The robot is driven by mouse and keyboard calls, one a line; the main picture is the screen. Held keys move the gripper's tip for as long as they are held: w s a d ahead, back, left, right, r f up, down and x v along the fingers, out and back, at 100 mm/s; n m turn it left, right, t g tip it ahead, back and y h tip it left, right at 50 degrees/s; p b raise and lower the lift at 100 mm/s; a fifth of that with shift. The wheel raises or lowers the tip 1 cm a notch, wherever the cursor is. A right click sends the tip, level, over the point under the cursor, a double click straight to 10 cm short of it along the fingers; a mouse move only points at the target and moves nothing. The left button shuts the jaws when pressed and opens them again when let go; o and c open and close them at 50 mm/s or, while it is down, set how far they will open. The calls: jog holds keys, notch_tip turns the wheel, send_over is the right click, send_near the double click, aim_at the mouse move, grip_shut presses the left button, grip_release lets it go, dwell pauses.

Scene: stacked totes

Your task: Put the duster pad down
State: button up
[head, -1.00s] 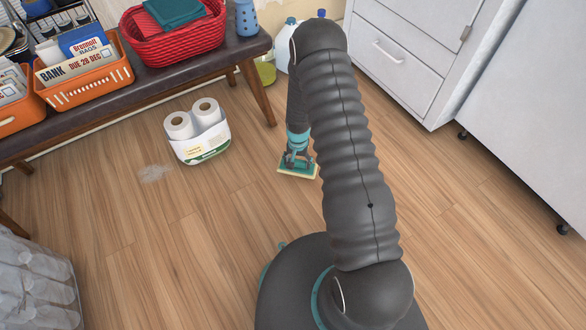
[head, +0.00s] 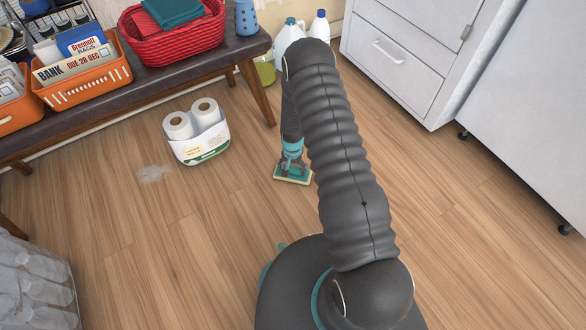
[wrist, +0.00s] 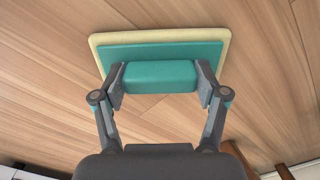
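The duster pad (head: 294,179) is a flat teal block with a pale yellow rim underneath. My gripper (head: 291,163) is above it in the head view, low over the wood floor. In the wrist view my gripper (wrist: 160,78) has its two fingers against the ends of the pad's teal grip block, shut on it. The pad's plate (wrist: 160,48) lies beyond the fingers, over the floor boards. I cannot tell whether the pad's underside touches the floor.
A pack of paper rolls (head: 197,134) stands on the floor to the left. A dusty patch (head: 153,174) lies farther left. A bench (head: 160,83) holds orange and red baskets. White bottles (head: 289,32) stand behind my arm, beside a grey cabinet (head: 400,60). Floor between is clear.

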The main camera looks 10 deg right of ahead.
jog(key=o, duration=0.4)
notch_tip(320, 180, up, 12)
jog(key=p, duration=0.2)
notch_tip(320, 180, up, 15)
jog(key=n+t, duration=0.1)
send_over(292, 167)
jog(key=s+r+n+t, duration=0.1)
jog(key=s+r, duration=0.2)
jog(key=r, duration=0.5)
jog(key=s+r+t, duration=0.1)
jog(key=s+r, duration=0.2)
jog(key=r, duration=0.5)
jog(key=s+r+n+t, duration=0.1)
jog(key=s+r, duration=0.4)
jog(key=s, duration=0.3)
jog(key=s+r+n, duration=0.1)
jog(key=s+r, duration=0.4)
jog(key=s, duration=0.3)
jog(key=s+r+n+t, duration=0.1)
jog(key=s+r, duration=0.4)
jog(key=s, duration=0.3)
jog(key=shift+s+d+r+t, duration=0.15)
jog(key=shift+s+r+t, duration=0.15)
jog(key=shift+s+r, duration=0.1)
